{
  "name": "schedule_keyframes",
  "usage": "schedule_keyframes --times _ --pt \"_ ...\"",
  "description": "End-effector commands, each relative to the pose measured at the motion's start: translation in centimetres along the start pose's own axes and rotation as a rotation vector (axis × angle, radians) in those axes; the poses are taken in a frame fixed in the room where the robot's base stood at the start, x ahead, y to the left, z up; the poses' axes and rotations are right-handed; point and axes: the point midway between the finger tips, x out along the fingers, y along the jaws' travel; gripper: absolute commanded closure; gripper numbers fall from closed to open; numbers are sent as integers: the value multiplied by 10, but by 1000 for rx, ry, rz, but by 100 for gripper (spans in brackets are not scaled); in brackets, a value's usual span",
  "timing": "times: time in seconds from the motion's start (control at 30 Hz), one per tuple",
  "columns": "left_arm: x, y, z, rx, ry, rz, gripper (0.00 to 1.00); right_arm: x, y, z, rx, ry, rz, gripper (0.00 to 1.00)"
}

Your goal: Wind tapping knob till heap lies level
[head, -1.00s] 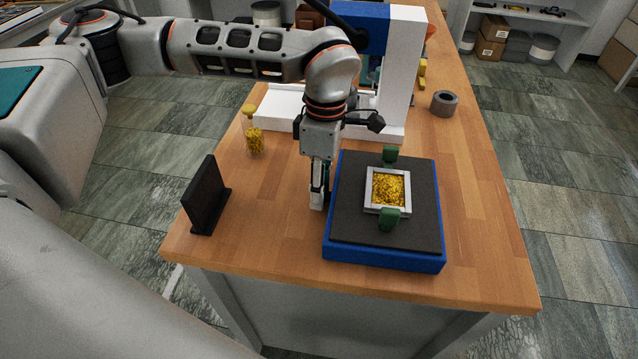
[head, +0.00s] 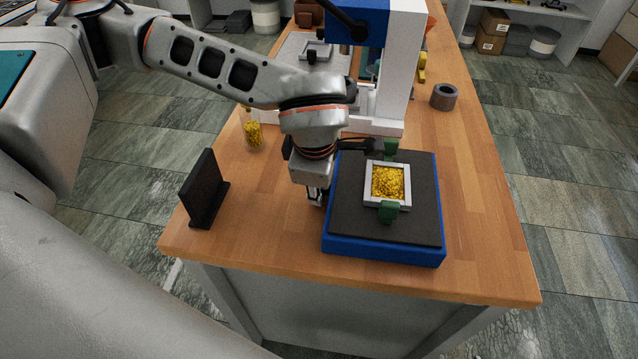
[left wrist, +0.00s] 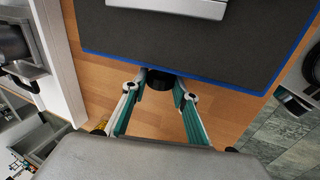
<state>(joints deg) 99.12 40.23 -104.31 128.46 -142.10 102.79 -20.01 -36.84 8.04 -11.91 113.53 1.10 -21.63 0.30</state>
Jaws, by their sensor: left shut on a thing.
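The blue tapping base (head: 383,248) with a dark top stands at the front of the table. A square light-grey frame (head: 404,204) sits on it between two green clamps, filled with a yellow granular heap (head: 388,182); its surface looks fairly even. My left gripper (head: 316,197) is at the base's left side, pointing down. In the left wrist view its fingers (left wrist: 158,90) are closed on a black knob (left wrist: 160,79) at the base's edge. The knob is hidden in the head view. My right gripper is out of view.
A black upright plate (head: 205,190) stands at the table's left edge. A bottle of yellow granules (head: 253,134) stands behind it. The white and blue press (head: 402,70) stands behind the base, and a grey ring (head: 445,96) is at the right. The right front table is clear.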

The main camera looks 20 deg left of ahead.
Motion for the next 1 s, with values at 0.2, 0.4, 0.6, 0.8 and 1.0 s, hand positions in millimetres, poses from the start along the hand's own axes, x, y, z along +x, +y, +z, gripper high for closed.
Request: schedule_keyframes --times 0.2,0.4,0.6,0.8,1.0 --pt "1 -2 0 2 3 -5 93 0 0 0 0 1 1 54" --pt "0 -1 0 2 2 -4 55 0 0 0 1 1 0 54" --pt "0 -1 0 1 1 -3 55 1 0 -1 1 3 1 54" --pt "-13 0 0 1 0 -1 55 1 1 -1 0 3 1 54" --pt "-51 1 0 1 -1 1 55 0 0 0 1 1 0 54"
